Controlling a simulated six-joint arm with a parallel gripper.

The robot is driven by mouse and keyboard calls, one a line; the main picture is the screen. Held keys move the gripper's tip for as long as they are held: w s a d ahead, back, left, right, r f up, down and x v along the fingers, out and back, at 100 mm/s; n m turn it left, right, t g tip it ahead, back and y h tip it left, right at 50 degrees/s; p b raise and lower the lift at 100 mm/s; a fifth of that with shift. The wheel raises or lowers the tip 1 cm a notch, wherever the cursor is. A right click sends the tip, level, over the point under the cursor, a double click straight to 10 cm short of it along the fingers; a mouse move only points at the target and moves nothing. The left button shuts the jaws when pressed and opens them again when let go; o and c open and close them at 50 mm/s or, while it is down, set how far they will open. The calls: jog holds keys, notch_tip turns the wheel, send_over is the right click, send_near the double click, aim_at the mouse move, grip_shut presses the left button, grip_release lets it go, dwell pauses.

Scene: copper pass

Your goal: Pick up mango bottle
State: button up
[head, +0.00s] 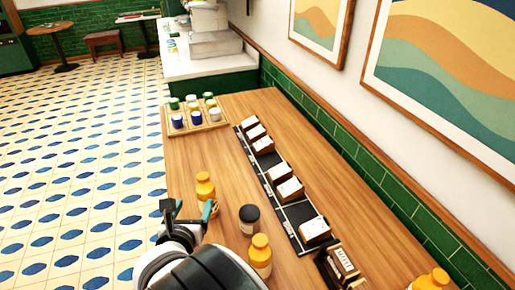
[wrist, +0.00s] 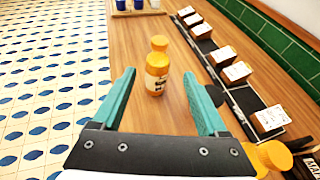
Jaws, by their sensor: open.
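An orange-yellow bottle (head: 205,186) stands upright near the table's left edge in the head view. In the wrist view an orange bottle with a dark and pale label (wrist: 156,81) stands upright between the lines of the two fingers. My gripper (head: 189,207) is open and empty, close to this bottle on its near side. Its teal fingers are spread wide in the wrist view (wrist: 160,73). No label is readable, so I cannot tell which is mango.
A dark-lidded jar (head: 249,220) stands right of my gripper. A black strip (head: 296,213) with several small boxes runs along the wall side. A wooden tray (head: 222,126) of lidded jars sits at the far end. Bare wood (head: 205,150) lies between the tray and the nearest bottle.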

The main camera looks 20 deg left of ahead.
aim_at(202, 183)
jog(key=x, duration=1.5)
jog(key=shift+a, duration=0.25)
grip_shut()
jog(key=shift+r, duration=0.1)
dwell(0.3)
